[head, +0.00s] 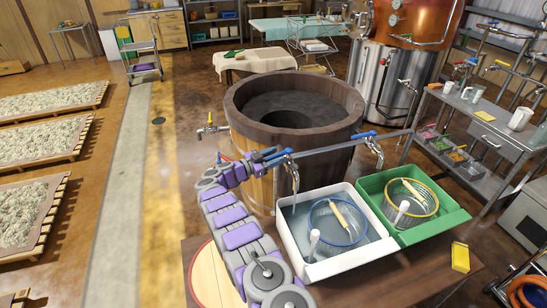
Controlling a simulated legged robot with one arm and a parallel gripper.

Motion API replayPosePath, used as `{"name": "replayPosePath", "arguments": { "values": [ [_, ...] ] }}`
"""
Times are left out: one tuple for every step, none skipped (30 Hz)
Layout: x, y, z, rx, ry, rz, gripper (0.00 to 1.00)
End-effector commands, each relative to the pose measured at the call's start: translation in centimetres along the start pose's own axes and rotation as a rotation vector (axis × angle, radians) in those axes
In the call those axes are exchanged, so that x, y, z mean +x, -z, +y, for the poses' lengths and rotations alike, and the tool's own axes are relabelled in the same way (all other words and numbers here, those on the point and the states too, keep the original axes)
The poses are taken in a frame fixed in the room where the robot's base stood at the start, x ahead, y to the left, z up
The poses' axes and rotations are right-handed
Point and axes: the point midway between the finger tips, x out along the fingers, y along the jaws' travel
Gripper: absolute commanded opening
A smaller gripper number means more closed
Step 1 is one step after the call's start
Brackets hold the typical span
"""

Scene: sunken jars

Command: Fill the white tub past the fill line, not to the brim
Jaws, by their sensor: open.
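The white tub (349,266) stands on a brown table and holds pale bluish water (296,221). Its rim stands above the water; I cannot make out a fill line. A blue-rimmed basket (361,236) with a pale wooden-looking handle and a white upright stick (314,241) are in the tub. A metal tap (292,169) with a blue lever (279,157) hangs over the tub's left back corner. My gripper (268,156) is at the lever, jaws open; the contact is too small to tell.
A green tub (448,222) with a yellow-rimmed basket stands right of the white tub, under a second blue-levered tap (374,146). A large wooden vat (335,135) stands behind. A yellow block (460,257) and a round wooden board (209,278) lie on the table.

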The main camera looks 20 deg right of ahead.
Motion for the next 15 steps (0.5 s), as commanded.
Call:
{"name": "replayPosePath", "arguments": {
  "values": [
    [0.0, 0.0, 0.0, 0.0, -0.001, 0.0, 0.47],
    [0.0, 0.0, 0.0, 0.0, -0.001, 0.0, 0.47],
    [0.0, 0.0, 0.0, 0.0, -0.001, 0.0, 0.47],
    [0.0, 0.0, 0.1, 0.0, -0.001, -0.001, 0.47],
    [-0.1, -0.1, 0.0, -0.001, -0.001, -0.001, 0.47],
    [-0.2, 0.0, 0.0, -0.001, -0.001, -0.001, 0.47],
    [-0.4, 0.0, 0.0, 0.0, -0.001, -0.001, 0.47],
    [-0.7, 0.0, 0.0, 0.0, -0.001, -0.001, 0.47],
    [-1.2, 0.0, 0.0, -0.001, 0.0, -0.002, 0.47],
    [-1.7, 0.0, -0.1, -0.001, 0.001, -0.002, 0.47],
    [-2.2, 0.0, -0.1, -0.001, 0.002, -0.002, 0.47],
    [-3.0, 0.0, -0.1, -0.002, 0.004, -0.002, 0.47],
    [-3.6, 0.0, -0.2, -0.002, 0.005, -0.002, 0.47],
    [-4.2, 0.0, -0.2, -0.001, 0.005, -0.002, 0.47],
    [-5.1, 0.0, -0.1, -0.001, 0.003, -0.001, 0.47]
  ]
}}
